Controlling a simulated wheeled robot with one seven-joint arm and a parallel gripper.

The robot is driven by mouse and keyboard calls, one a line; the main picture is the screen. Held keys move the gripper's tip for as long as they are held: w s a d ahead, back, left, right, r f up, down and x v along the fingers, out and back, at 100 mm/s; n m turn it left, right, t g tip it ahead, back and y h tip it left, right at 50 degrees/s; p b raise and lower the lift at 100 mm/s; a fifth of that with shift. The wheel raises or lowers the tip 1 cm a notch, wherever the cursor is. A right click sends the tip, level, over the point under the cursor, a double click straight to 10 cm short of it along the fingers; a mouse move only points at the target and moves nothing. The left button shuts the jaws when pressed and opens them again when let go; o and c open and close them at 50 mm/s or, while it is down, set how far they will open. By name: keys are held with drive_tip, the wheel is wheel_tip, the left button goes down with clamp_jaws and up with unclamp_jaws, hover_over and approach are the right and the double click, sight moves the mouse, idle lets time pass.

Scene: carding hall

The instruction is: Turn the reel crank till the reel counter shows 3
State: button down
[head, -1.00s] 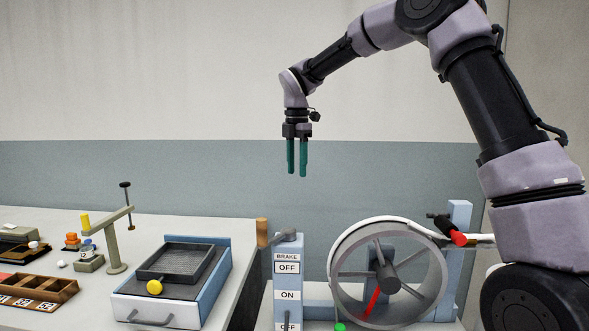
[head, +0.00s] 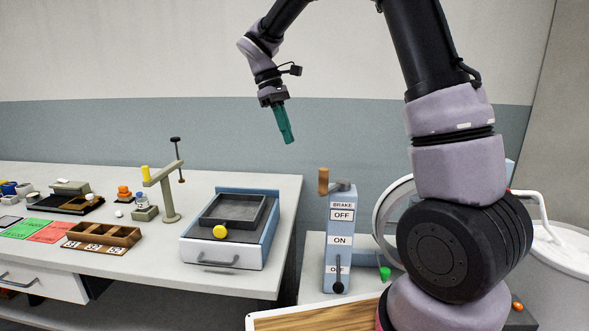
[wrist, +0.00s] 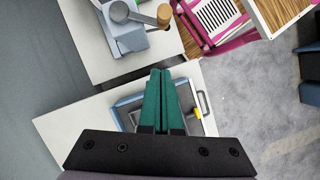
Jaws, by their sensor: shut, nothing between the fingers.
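A crank with an upright wooden handle (head: 323,181) and a grey arm sits on top of the blue brake post (head: 340,225). In the wrist view the wooden handle (wrist: 164,14) is at the top. The spoked reel's pale rim (head: 394,205) shows right of the post, mostly hidden behind my arm. A black lever (head: 338,286) is low on the post, by the lower OFF label. I see no readable reel counter. My gripper (head: 289,141) is shut and empty, tilted, in the air above and left of the crank. Its green fingers (wrist: 160,75) are together in the wrist view.
A white table (head: 150,250) on the left holds a blue-sided unit with a dark tray (head: 233,211), a beige stand (head: 168,195) and a wooden compartment box (head: 103,233). A green knob (head: 385,273) is near the reel. A white bin (head: 560,265) stands at the right.

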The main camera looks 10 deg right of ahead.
drive_tip(key=s+d+f, duration=0.5)
drive_tip(key=f, duration=0.3)
drive_tip(key=shift+d+f, duration=0.15)
drive_tip(key=shift+d, duration=0.05)
drive_tip(key=s+n, duration=0.1)
drive_tip(key=s+d+n+t, duration=0.1)
drive_tip(key=n, duration=0.1)
drive_tip(key=shift+s+d+h, duration=0.1)
drive_tip(key=shift+s+h, duration=0.15)
drive_tip(key=shift+h, duration=0.15)
